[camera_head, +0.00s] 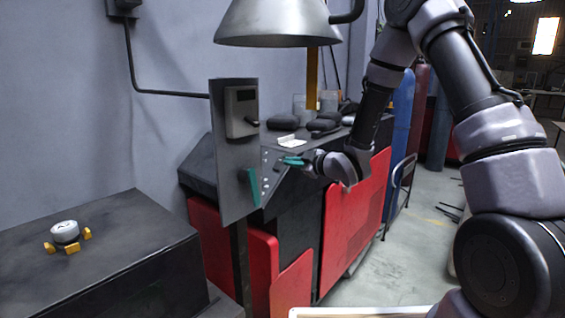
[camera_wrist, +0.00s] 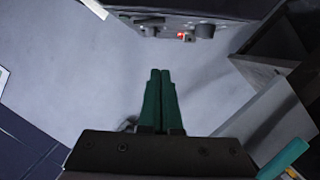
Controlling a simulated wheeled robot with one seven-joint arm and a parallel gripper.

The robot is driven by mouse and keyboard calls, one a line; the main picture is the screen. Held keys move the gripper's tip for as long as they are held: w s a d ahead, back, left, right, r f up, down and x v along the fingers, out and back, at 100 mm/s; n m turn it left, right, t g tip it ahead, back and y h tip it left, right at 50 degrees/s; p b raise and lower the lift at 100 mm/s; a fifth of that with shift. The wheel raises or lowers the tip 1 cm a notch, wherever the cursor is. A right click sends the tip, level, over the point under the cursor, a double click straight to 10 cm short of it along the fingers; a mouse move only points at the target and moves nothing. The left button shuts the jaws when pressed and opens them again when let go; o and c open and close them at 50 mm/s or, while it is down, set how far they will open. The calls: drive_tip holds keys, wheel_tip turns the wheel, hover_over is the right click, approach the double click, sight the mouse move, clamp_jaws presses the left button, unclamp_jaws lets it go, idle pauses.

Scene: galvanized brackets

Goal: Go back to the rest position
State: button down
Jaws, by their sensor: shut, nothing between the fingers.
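My gripper (camera_head: 291,160) is at the end of my arm, which reaches in from the right in the head view. Its green fingers point left, toward an upright grey panel (camera_head: 228,165), with a gap between them and the panel. In the wrist view my gripper (camera_wrist: 160,74) shows its two green fingers close together with nothing between them. The panel carries a grey box (camera_head: 241,110) with a dark handle and, lower down, a teal part (camera_head: 250,187).
A dark bench (camera_head: 100,250) at the left bears a round gauge-like object (camera_head: 65,232) among yellow blocks. A red and black cabinet (camera_head: 355,215) stands behind the panel. A metal lamp shade (camera_head: 278,25) hangs above. Open floor (camera_head: 415,250) lies to the right of the cabinet.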

drive_tip(key=shift+s+d+r, duration=0.1)
drive_tip(key=shift+s+d, duration=0.3)
drive_tip(key=shift+s, duration=0.05)
drive_tip(key=s+d+r+m+h, duration=0.2)
drive_tip(key=d+r+m+h, duration=0.25)
drive_tip(key=d+r, duration=0.35)
drive_tip(key=s+d+r+m+h, duration=0.35)
drive_tip(key=d+r+m, duration=0.3)
drive_tip(key=d, duration=0.35)
drive_tip(key=s+d+r+m+g, duration=0.1)
drive_tip(key=s+r+m, duration=0.1)
drive_tip(key=s, duration=0.6)
drive_tip(key=s+d+r+m+g, duration=0.2)
drive_tip(key=s+m, duration=0.2)
drive_tip(key=s, duration=0.4)
drive_tip(key=s+d+r+m+g+h, duration=0.1)
drive_tip(key=s+d+r+m, duration=0.1)
drive_tip(key=s, duration=0.6)
drive_tip(key=shift+d+r+m, duration=0.15)
drive_tip(key=shift+d+m, duration=0.1)
drive_tip(key=shift+m, duration=0.45)
